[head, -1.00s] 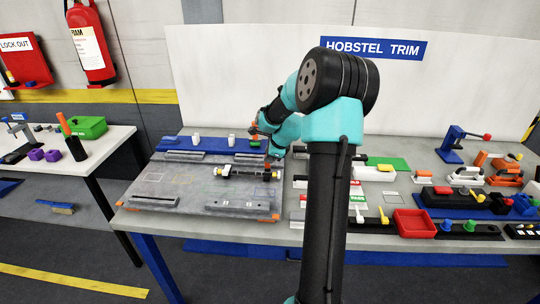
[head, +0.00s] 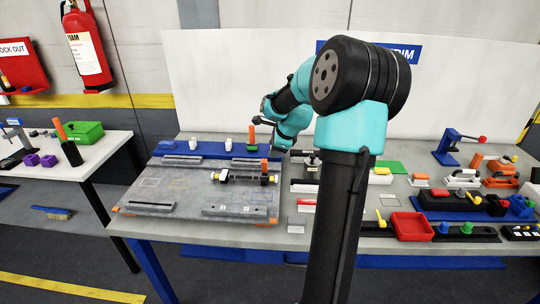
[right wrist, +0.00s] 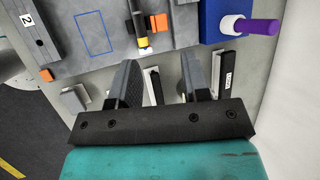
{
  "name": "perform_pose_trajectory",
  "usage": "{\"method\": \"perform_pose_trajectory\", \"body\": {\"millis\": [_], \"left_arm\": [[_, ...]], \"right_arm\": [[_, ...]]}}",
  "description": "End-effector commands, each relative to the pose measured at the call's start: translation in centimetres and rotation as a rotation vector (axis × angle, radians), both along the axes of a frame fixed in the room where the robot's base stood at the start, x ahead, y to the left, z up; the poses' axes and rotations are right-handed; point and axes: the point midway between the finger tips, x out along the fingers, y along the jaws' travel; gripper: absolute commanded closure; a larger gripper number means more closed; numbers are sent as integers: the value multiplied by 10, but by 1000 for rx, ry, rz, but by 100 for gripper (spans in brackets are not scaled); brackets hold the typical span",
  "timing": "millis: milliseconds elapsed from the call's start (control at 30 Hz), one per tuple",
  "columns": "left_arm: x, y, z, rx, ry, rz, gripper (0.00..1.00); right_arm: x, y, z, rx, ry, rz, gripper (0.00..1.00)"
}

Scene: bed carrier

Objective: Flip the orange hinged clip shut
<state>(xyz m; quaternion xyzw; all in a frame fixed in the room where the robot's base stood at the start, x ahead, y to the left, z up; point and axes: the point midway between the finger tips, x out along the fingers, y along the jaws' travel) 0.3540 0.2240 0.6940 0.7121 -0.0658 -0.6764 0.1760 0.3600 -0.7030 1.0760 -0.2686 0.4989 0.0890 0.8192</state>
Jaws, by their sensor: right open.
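The orange clip (head: 264,166) shows as a small upright orange piece near the right end of a dark bar (head: 240,178) on the grey plate. In the right wrist view the orange piece (right wrist: 160,22) sits beside the dark bar, near a yellow tip; its hinge is too small to make out. My right gripper (right wrist: 160,72) is open, its two fingers apart with nothing held. The orange piece lies beyond the fingertips, apart from them. In the head view my right arm's links hide most of this gripper. My left gripper is not in view.
The grey plate (head: 160,192) has low rails and orange corners. Behind it is a blue strip (head: 190,149) with white pegs and an orange-handled tool (head: 251,136). To the right stand a red tray (head: 412,226) and several clamps. The plate's left part is largely bare.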

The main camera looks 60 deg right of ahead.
Motion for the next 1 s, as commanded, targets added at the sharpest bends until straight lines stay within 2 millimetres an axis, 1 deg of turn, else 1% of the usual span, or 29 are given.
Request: {"method": "perform_pose_trajectory", "body": {"millis": [33,300,500,633,867,900,967,1000], "left_arm": [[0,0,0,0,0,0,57],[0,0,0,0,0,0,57],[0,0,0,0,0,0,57],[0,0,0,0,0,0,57],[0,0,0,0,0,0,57],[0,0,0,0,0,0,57],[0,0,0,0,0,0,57],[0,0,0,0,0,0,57]], "right_arm": [[-5,1,10,-3,-2,-1,57],[-30,7,54,-2,-2,-2,57],[-43,11,76,0,-1,-1,57],[-46,11,81,0,0,-1,57],[-46,12,81,1,0,-1,57],[-46,12,81,1,0,-1,56],[-45,12,81,0,1,1,51],[-43,12,81,0,2,9,51]]}}
